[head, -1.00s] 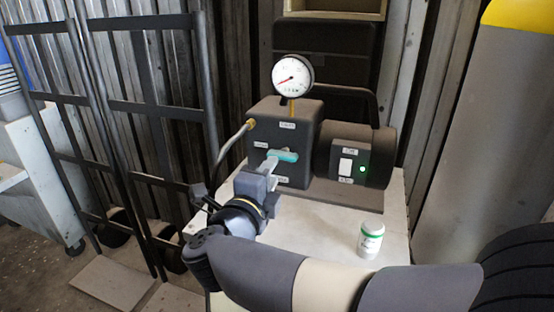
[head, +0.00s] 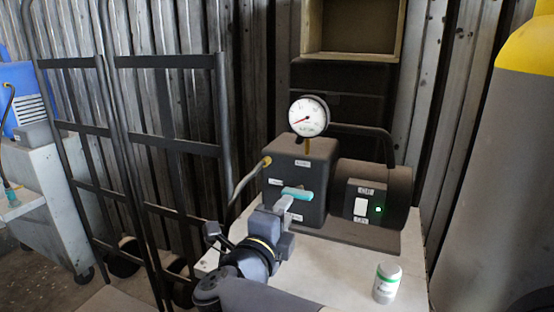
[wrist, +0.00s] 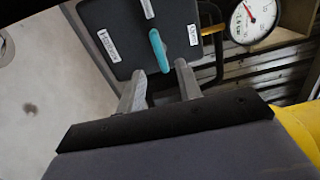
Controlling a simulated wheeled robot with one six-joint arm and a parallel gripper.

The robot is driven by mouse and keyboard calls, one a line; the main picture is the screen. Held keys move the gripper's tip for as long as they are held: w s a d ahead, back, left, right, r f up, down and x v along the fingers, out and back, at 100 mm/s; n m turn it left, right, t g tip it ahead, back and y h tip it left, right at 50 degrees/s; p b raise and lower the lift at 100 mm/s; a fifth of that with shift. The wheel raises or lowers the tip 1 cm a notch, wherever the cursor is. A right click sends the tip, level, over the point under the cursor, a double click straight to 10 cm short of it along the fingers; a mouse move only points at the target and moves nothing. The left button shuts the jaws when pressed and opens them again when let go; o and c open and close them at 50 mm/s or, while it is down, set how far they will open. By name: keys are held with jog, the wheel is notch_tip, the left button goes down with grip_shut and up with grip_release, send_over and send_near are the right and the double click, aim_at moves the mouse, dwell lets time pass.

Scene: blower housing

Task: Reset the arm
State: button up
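My gripper (head: 284,205) is in front of the dark blower housing (head: 296,170), near its teal lever (head: 298,193). In the wrist view my gripper (wrist: 160,67) has its two grey fingers spread apart. The teal lever (wrist: 159,50) lies just beyond and between the fingertips, and the fingers do not appear closed on it. Whether either finger touches the lever, I cannot tell. A round white gauge (head: 309,117) stands on top of the housing; it also shows in the wrist view (wrist: 254,18).
A motor with a green light (head: 378,209) sits right of the housing. A white jar (head: 387,283) stands on the pale tabletop (head: 335,264). A hand-truck frame (head: 165,61) is at left, a yellow-topped grey cylinder (head: 500,160) at right, and an open box (head: 352,52) above.

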aim_at(295, 196)
jog(key=b+x, duration=0.1)
jog(key=x, duration=0.7)
jog(key=shift+w+d+b, duration=0.1)
jog(key=shift+w+b, duration=0.1)
jog(key=shift+b, duration=0.15)
jog(key=shift+s, duration=0.2)
jog(key=p+v, duration=0.3)
jog(key=v, duration=0.8)
jog(key=shift+n, duration=0.3)
jog(key=b+x, duration=0.1)
jog(key=x, duration=1)
jog(key=shift+w+r+b, duration=0.2)
jog(key=shift+b, duration=0.2)
jog(key=n+p, duration=0.3)
jog(key=n, duration=0.1)
jog(key=shift+n, duration=0.3)
jog(key=n+p, duration=0.3)
jog(key=n, duration=0.1)
jog(key=shift+f, duration=0.15)
